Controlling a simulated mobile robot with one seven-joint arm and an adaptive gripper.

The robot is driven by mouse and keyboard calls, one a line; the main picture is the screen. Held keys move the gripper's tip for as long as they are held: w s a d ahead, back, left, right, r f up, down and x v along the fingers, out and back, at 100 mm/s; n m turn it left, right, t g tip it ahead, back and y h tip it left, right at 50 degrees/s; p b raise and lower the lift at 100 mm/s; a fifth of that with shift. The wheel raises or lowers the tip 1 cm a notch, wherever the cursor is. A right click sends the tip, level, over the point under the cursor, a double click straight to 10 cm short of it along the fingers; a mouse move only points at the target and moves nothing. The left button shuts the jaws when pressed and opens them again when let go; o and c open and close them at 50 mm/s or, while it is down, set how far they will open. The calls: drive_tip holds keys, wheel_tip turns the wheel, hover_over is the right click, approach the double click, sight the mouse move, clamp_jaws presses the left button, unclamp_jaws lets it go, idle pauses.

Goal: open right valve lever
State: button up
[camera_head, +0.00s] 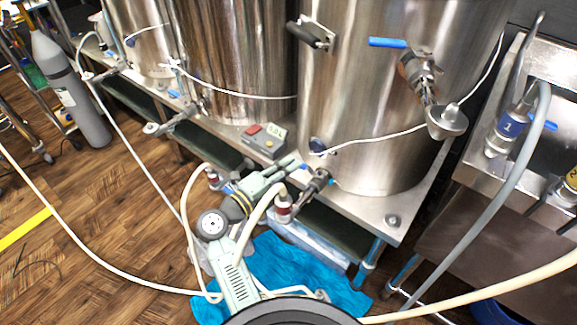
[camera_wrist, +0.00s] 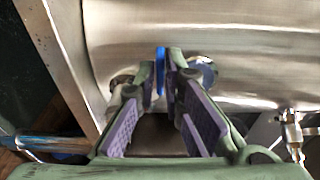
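A blue valve lever (camera_wrist: 161,70) stands nearly edge-on in the wrist view, against the steel tank. My gripper (camera_wrist: 160,78) points at the tank, with its purple-padded fingers on either side of the lever near the tips. A narrow gap shows between the fingers; I see no clear grip on the lever. In the head view my gripper (camera_head: 299,165) is low at the front of the right tank (camera_head: 375,110), beside a metal valve (camera_head: 315,182). A small blue piece (camera_head: 331,181) shows there, and the rest of the lever is hidden.
Higher on the right tank is another valve (camera_head: 420,72) with a blue lever (camera_head: 387,42). A small control box (camera_head: 263,141) lies left of my gripper. White hoses run nearby. A blue cloth (camera_head: 275,270) lies on the floor below; a steel sink (camera_head: 475,165) stands right.

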drive_tip(key=o, duration=0.4)
drive_tip(key=shift+s+a, duration=0.1)
drive_tip(key=v, duration=1.1)
drive_tip(key=shift+s+a, duration=0.25)
drive_tip(key=shift+a, duration=0.05)
drive_tip(key=shift+c, duration=0.3)
